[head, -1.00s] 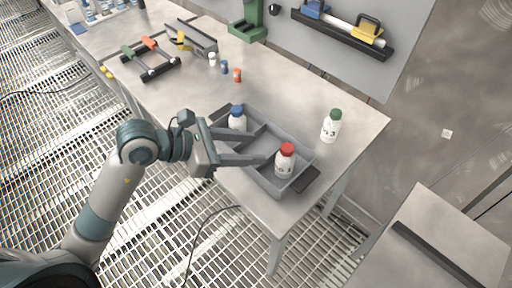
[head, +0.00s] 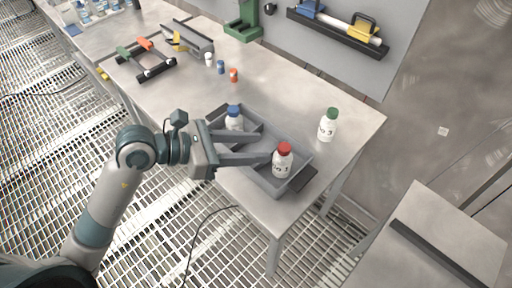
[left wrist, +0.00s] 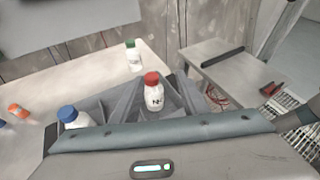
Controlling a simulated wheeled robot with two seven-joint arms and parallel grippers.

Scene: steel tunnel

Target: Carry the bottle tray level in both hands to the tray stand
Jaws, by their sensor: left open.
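The grey bottle tray (head: 297,152) sits on the steel table, with dark handles at its two ends. A red-capped white bottle (head: 282,161) stands in its right part and a blue-capped bottle (head: 234,119) in its left part. Both also show in the left wrist view, the red-capped one (left wrist: 153,93) and the blue-capped one (left wrist: 72,118). A green-capped bottle (head: 327,125) stands on the table outside the tray. My left gripper (head: 265,146) is open, its fingers reaching over the tray's near side between the two bottles. My right gripper is not in view.
A low steel bench (head: 450,240) with a dark strip stands at the lower right, also in the left wrist view (left wrist: 225,68). Small caps (head: 221,67), a black frame (head: 146,62) and a green stand (head: 243,22) lie further back. The table's right corner is clear.

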